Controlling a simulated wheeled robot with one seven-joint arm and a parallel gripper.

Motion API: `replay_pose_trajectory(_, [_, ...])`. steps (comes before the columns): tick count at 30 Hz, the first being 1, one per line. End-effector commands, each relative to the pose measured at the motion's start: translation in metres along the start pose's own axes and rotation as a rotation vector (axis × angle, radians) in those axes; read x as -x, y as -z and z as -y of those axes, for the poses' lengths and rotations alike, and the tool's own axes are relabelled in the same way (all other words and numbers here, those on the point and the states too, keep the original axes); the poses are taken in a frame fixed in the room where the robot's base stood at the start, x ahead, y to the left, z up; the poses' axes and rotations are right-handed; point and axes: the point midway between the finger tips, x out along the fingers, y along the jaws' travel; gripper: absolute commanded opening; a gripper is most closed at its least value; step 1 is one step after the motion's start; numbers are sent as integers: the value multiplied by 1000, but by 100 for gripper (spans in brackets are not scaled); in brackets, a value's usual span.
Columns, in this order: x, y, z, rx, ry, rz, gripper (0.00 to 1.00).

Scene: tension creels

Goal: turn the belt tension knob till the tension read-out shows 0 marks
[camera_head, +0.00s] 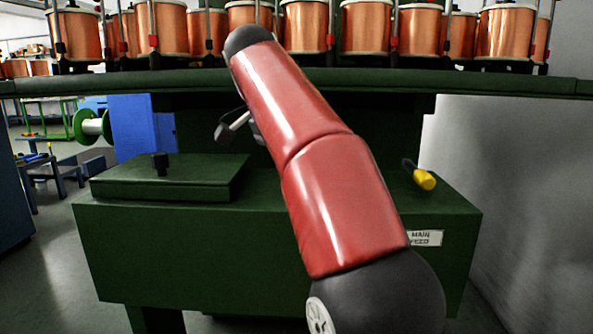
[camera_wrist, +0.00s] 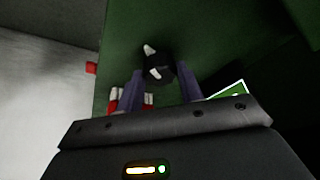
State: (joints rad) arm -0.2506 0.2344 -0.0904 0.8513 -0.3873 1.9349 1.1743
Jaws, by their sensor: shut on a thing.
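In the wrist view, a black knob (camera_wrist: 162,66) with white marks stands on a dark green panel (camera_wrist: 195,25). The two fingers of my gripper (camera_wrist: 160,74) are on either side of it, shut on it.
In the head view, a green machine body (camera_head: 270,270) carries a black knob (camera_head: 160,163) at left and a yellow-handled thing (camera_head: 424,180) at right. A black-ended lever (camera_head: 224,132) shows left of my arm. Copper spools (camera_head: 367,27) line the rail (camera_head: 480,83) above.

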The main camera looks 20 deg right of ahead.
Motion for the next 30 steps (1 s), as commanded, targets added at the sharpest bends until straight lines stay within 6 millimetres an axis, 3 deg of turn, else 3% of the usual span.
replay_pose_trajectory(11, [0, 0, 2, -145, -59, -1, 14])
replay_pose_trajectory(28, [0, 0, 2, -170, -68, 0, 14])
replay_pose_trajectory(29, [0, 0, 2, -170, -68, 0, 39])
replay_pose_trajectory(30, [0, 0, 2, -170, -68, 0, 45])
